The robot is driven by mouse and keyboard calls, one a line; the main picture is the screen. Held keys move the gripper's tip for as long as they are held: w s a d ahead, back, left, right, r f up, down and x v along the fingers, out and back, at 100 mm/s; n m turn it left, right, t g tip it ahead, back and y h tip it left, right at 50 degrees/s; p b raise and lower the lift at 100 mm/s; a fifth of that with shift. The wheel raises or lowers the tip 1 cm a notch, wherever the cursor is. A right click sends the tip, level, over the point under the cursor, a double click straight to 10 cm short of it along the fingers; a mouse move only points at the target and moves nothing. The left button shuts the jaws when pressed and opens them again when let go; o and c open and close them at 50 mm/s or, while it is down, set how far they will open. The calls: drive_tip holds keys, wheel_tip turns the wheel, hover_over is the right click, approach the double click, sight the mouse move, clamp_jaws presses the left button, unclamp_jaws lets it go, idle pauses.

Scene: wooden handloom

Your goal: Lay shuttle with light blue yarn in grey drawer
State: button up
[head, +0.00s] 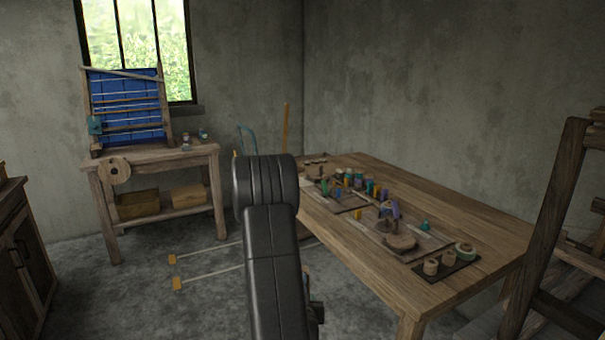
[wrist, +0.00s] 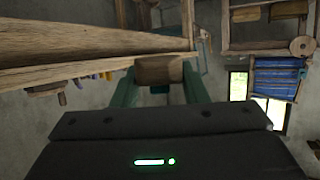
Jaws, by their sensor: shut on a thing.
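In the wrist view my gripper (wrist: 160,84) has its two teal fingers shut on a brown wooden piece (wrist: 158,69). It looks like the end of a shuttle. Its yarn colour cannot be made out. In the head view my dark arm hides the gripper and what it holds. I cannot make out a grey drawer in either view.
A long wooden table (head: 460,216) with yarn spools and small tools stands at right; its edge (wrist: 90,45) is close to the gripper in the wrist view. A small table (head: 155,154) bears a blue loom (head: 128,108). A dark cabinet (head: 25,250) stands at left. Poles lie on the floor.

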drive_tip(key=r+p, duration=0.3)
drive_tip(key=p, duration=0.1)
drive_tip(key=w+r+p, duration=0.1)
drive_tip(key=r+p, duration=0.1)
drive_tip(key=shift+r, duration=0.35)
drive_tip(key=shift+p, duration=0.3)
